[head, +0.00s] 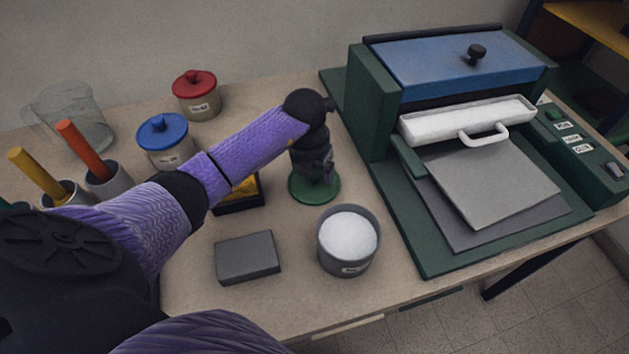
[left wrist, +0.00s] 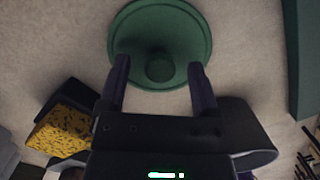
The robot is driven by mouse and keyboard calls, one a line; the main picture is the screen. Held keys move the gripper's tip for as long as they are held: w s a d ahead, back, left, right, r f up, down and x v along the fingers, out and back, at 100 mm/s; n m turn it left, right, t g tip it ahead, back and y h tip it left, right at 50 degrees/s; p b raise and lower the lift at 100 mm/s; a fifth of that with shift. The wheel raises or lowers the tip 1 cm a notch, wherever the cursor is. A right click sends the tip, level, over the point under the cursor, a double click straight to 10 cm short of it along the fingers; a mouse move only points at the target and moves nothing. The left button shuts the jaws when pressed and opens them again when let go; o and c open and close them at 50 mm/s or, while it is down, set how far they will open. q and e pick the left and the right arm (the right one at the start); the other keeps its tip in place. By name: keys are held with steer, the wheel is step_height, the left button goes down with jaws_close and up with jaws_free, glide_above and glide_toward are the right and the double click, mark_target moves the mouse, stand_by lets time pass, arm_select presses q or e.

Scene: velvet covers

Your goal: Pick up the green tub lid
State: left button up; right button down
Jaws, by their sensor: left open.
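My right gripper is not in view.
An open grey tub (head: 346,258) of white powder stands in front of the lid. A grey block (head: 247,258) lies front left, and a yellow sponge in a dark tray (head: 240,205) is left. The green machine (head: 383,115) stands right. Lidded red (head: 197,100) and blue (head: 163,145) tubs stand behind left.

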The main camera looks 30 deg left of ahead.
arm_select(q)
jaws_close()
stand_by(0.3)
